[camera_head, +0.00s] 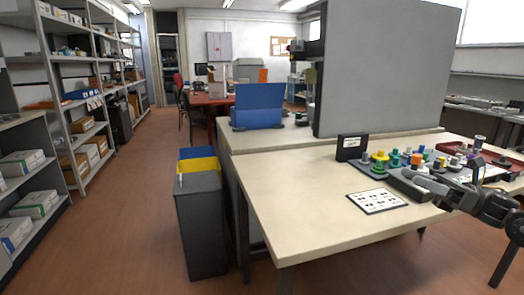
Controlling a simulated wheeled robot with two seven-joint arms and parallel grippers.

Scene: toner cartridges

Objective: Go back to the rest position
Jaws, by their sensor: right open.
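My right gripper (402,181) reaches in from the right edge, low over the right part of the light table (300,215). It is open; its fingertips are small and partly lost against the grey tray. I see nothing held in it. Several small coloured cylindrical pieces (379,167), green, yellow, white, purple and orange, stand in a cluster just behind and beside the gripper. My left gripper is not in view.
A white card with black marks (377,202) lies in front of the cluster. A black box (352,148) stands behind it, near a tall grey panel (385,70). Grey bins (201,220) stand left of the table. The table's front left is clear.

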